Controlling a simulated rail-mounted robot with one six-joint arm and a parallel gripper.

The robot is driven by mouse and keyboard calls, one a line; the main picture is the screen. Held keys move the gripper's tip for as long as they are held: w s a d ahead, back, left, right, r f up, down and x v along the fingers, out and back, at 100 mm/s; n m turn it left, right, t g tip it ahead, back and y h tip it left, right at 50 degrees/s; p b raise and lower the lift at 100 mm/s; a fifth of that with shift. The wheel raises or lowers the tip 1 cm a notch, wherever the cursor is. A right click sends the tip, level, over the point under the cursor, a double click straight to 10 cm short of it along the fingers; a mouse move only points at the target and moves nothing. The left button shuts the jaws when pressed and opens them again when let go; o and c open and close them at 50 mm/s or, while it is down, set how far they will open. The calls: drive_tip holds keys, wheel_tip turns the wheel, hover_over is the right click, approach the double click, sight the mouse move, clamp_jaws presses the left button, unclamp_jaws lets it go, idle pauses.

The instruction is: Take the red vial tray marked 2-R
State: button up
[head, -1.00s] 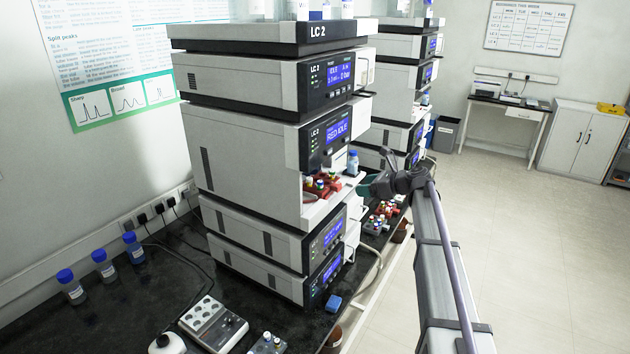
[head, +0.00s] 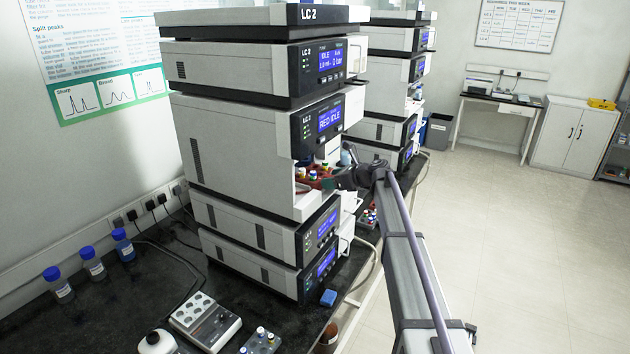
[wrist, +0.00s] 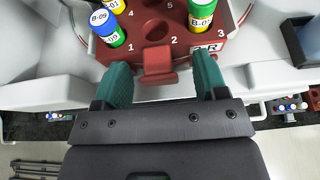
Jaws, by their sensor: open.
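The red vial tray (wrist: 185,46) shows in the wrist view with printed slot numbers and a white front label. The right finger partly covers the label; an "R" is readable. Vials with blue, green and yellow caps stand in it, and slot 2 is empty. In the head view the tray (head: 313,183) sits in the open bay of the LC 2 stack. My gripper (wrist: 160,70) is open, its teal fingers on either side of the tray's red front tab (wrist: 158,65). Gaps show between fingers and tab. In the head view my gripper (head: 333,183) is at the bay.
The white bay housing (wrist: 45,75) surrounds the tray. A dark blue-grey block (wrist: 309,40) is at the right in the wrist view. Other vials (head: 369,216) stand on the lower bench behind the arm. A second instrument stack (head: 385,75) stands beyond; the floor at right is clear.

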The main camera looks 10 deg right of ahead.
drive_tip(key=shift+s+d+r, duration=0.1)
drive_tip(key=shift+r, duration=0.05)
drive_tip(key=shift+c, duration=0.6)
drive_tip(key=c, duration=0.9)
